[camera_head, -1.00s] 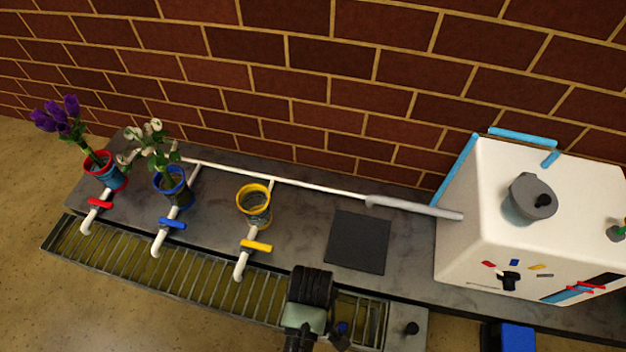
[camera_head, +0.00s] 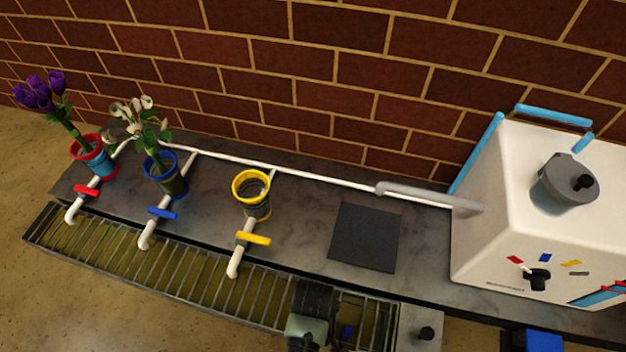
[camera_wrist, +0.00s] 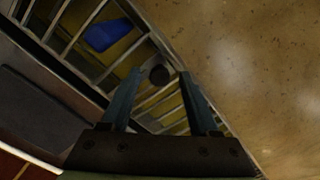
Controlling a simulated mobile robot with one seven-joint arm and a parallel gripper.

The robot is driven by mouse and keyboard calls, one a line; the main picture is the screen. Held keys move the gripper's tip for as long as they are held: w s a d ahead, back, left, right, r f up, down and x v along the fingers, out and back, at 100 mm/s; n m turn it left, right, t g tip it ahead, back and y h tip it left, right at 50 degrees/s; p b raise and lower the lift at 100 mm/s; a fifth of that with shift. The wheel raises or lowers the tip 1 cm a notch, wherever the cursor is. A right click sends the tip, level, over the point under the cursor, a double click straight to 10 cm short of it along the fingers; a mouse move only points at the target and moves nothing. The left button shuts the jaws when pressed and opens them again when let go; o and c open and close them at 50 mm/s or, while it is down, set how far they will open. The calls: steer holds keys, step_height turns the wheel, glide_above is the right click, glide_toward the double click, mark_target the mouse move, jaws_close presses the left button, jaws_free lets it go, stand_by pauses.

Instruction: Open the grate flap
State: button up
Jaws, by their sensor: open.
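The grate (camera_head: 180,257) is a long barred trough along the bench's front edge; it also shows in the wrist view (camera_wrist: 82,20), and its bars lie flat. The right section of the grate (camera_head: 378,318) is partly hidden by my arm; I cannot make out the flap's edges. In the wrist view a dark round knob (camera_wrist: 160,75) shows at the grate, between my fingertips. My gripper (camera_wrist: 161,80) is open with its fingers either side of that knob; I cannot tell whether they touch it. My gripper's fingertips are hidden in the head view. A blue object (camera_wrist: 107,35) lies under the bars.
Red (camera_head: 92,157), blue (camera_head: 167,173) and yellow (camera_head: 251,193) rimmed pots stand behind pipes with coloured valves. A dark square plate (camera_head: 365,237) lies on the bench. A white machine (camera_head: 490,235) stands at right. Another dark knob (camera_head: 426,333) sits by the grate's right end.

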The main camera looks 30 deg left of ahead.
steer(key=shift+c, duration=0.3)
jaws_close()
stand_by(1.2)
